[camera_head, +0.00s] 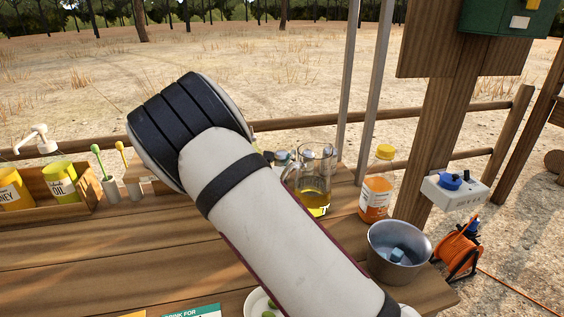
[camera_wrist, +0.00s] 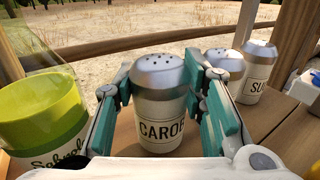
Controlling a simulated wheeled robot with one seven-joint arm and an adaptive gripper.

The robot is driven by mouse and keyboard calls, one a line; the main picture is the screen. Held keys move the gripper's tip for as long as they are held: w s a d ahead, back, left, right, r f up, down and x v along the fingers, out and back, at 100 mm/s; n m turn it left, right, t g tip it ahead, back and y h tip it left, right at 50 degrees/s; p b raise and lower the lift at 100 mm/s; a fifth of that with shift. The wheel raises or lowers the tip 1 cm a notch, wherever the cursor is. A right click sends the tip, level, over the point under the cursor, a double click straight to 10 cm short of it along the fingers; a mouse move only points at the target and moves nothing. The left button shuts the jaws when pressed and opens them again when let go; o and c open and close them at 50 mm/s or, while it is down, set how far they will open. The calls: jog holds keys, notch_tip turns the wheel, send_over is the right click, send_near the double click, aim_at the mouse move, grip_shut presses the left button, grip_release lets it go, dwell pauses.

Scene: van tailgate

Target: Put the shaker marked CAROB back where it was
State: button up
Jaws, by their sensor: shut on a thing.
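The shaker marked CAROB (camera_wrist: 161,118) is white with a silver domed, holed top and stands upright in the wrist view. My gripper (camera_wrist: 163,98) has its teal-padded fingers on both sides of it, shut on it. Behind its base is a wooden surface (camera_wrist: 126,140); I cannot tell whether it touches. Two similar shakers stand to its right: one marked with letters starting SU (camera_wrist: 257,75), and one partly hidden behind my right finger (camera_wrist: 226,62). In the head view my arm hides my gripper and the CAROB shaker.
In the head view a glass jug (camera_head: 313,180), an orange bottle (camera_head: 376,184) and a metal bucket (camera_head: 398,252) stand on the right of the wooden table (camera_head: 110,245). A wooden box (camera_head: 83,200) with yellow containers is at left.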

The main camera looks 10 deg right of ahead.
jog(key=shift+f, duration=0.25)
jog(key=shift+f, duration=0.15)
jog(key=o, duration=1)
jog(key=shift+r, duration=0.2)
jog(key=p+v, duration=0.1)
jog(key=v, duration=1.1)
jog(key=shift+s, duration=0.1)
